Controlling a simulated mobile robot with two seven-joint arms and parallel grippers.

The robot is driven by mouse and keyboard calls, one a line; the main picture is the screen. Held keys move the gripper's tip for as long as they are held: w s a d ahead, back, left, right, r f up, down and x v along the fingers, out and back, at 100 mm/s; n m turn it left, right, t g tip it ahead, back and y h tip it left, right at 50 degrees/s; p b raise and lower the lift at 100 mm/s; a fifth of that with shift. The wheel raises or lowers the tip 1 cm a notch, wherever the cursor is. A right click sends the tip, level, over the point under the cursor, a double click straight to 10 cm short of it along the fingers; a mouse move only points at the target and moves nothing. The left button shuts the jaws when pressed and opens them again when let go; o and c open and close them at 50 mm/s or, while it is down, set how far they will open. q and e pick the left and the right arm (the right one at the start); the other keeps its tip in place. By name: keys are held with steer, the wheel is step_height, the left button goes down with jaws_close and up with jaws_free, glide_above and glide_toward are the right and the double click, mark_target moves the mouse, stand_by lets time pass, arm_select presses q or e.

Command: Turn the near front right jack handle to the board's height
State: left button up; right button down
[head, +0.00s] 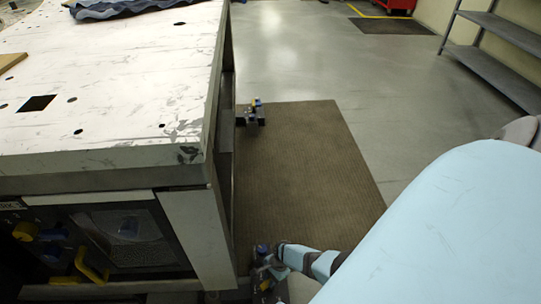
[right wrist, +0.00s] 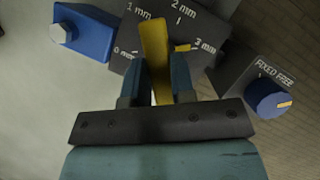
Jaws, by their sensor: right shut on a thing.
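The near front right jack (head: 262,252) is low beside the turret table's near right corner. In the right wrist view its dark dial plate (right wrist: 212,25) reads 0, 1, 2 and 3 mm. A yellow handle (right wrist: 154,38) stands over the dial, its top between the 1 mm and 2 mm labels. A short yellow mark (right wrist: 183,47) lies beside the 3 mm label. My right gripper (right wrist: 159,80) is shut on the handle, a finger on each side; in the head view the gripper (head: 273,266) is small and partly hidden. My left gripper is out of view.
A blue block with a grey hex bolt (right wrist: 85,35) and a blue knob by a FIXED FREE label (right wrist: 268,99) flank the dial. The white-topped table (head: 110,110) fills the left. Another jack (head: 250,114) is farther along its side. Brown mat (head: 300,180) is clear.

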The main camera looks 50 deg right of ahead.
steer(key=shift+s+m, duration=0.1)
steer(key=shift+m, duration=0.3)
stand_by(0.3)
steer(key=c, duration=1)
jaws_free()
steer(key=shift+o, duration=0.2)
steer(key=shift+r, duration=0.1)
